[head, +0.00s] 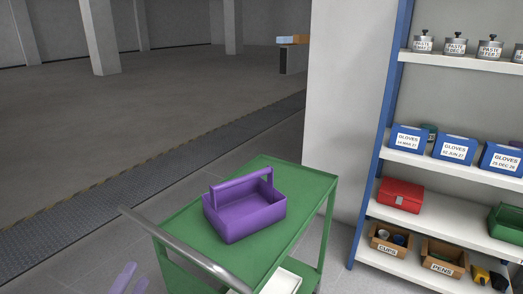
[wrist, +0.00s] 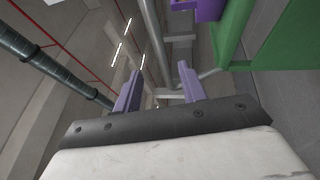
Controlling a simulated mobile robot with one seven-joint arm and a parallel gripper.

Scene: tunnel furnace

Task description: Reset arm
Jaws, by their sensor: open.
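My gripper (wrist: 160,85) shows in the wrist view with its two purple fingers apart and nothing between them. In the head view, the purple fingertips of my gripper (head: 122,277) show at the bottom left, to the left of the green cart (head: 179,224) and below its handle. The rest of the arm is out of the head view. The wrist view is tilted and looks up past the green cart (wrist: 232,40) towards the ceiling.
A purple tote (head: 245,214) with a handle stands on the cart's top. A white tray (head: 283,281) is on its lower level. A blue-framed shelf (head: 373,150) at right holds paste jars, glove boxes, a red box (head: 400,195) and bins. Open floor lies left.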

